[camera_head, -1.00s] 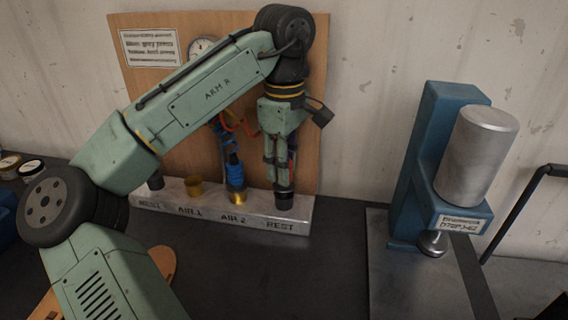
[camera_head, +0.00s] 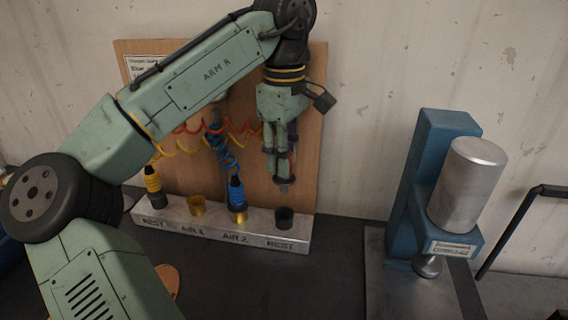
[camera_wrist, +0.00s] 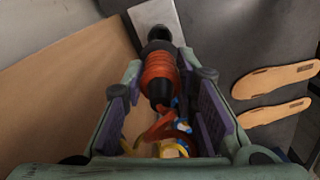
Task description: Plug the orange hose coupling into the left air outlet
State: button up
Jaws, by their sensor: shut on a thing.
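My gripper (camera_head: 281,158) is shut on the orange hose coupling (camera_wrist: 160,72) and holds it upright above the right REST socket (camera_head: 285,217). In the head view my fingers hide most of the coupling; its dark lower tip (camera_head: 284,186) is clear of the socket. In the wrist view my gripper (camera_wrist: 161,84) has a finger on either side of the ribbed orange body. The left air outlet, the brass cup at AIR 1 (camera_head: 197,206), is empty. A blue coupling (camera_head: 236,192) stands in the AIR 2 outlet (camera_head: 238,216).
A yellow coupling (camera_head: 153,182) stands at the left REST place of the metal bar (camera_head: 262,236). Coiled hoses (camera_head: 220,150) hang before the wooden board (camera_head: 309,150). A blue press (camera_head: 410,190) stands to the right. Sandal soles (camera_wrist: 275,80) lie on the dark bench.

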jog(key=shift+r, duration=2.15)
